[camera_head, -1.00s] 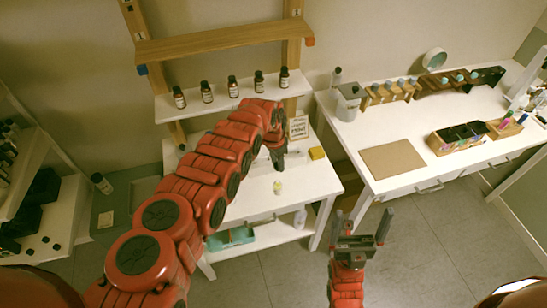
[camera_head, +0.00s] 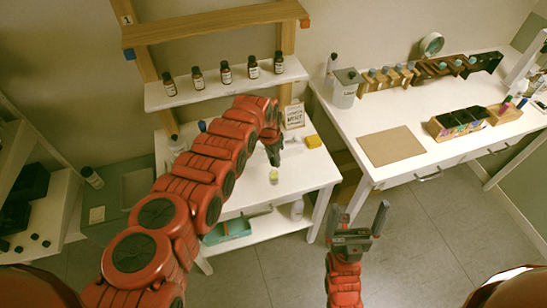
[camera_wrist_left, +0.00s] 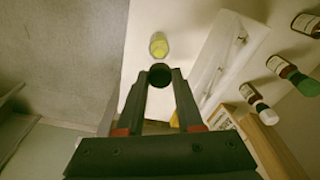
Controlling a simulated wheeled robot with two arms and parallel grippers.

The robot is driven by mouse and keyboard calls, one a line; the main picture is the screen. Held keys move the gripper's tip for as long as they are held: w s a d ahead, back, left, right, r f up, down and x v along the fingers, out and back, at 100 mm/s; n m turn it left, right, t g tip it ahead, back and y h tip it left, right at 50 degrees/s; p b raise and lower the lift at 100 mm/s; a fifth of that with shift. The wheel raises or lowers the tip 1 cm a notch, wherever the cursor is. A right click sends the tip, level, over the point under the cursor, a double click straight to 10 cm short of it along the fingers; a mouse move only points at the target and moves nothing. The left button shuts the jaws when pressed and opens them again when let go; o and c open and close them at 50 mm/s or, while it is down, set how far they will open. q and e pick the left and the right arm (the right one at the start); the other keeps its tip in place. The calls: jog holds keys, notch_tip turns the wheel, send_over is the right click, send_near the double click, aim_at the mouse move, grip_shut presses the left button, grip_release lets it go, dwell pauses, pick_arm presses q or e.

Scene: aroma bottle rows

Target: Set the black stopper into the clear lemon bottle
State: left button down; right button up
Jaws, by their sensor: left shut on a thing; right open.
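The clear lemon bottle (camera_head: 273,176) stands on the white table, with yellow showing inside it. It also shows in the left wrist view (camera_wrist_left: 158,46), just beyond my fingertips. My left gripper (camera_head: 273,157) is shut on the black stopper (camera_wrist_left: 160,75), whose round dark face shows between the fingertips. The stopper is close to the bottle but apart from it in the wrist view; the height between them is hard to tell. My right gripper (camera_head: 357,222) is open and empty, low in front of the tables.
Several dark labelled bottles (camera_head: 226,73) stand on the white shelf (camera_head: 190,95) above the table. A small sign (camera_head: 294,116) and a yellow block (camera_head: 313,141) are at the table's back right. The right-hand table holds a brown board (camera_head: 391,145) and racks.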

aim_at(273, 165)
pick_arm(q)
jog(key=shift+f+b, duration=0.4)
jog(key=shift+f, duration=0.4)
jog(key=shift+f+b, duration=0.2)
jog(key=shift+b, duration=0.1)
dwell(1.1)
jog(key=shift+f+b, duration=0.35)
jog(key=shift+f+b, duration=0.9)
jog(key=shift+c, duration=2.4)
grip_release()
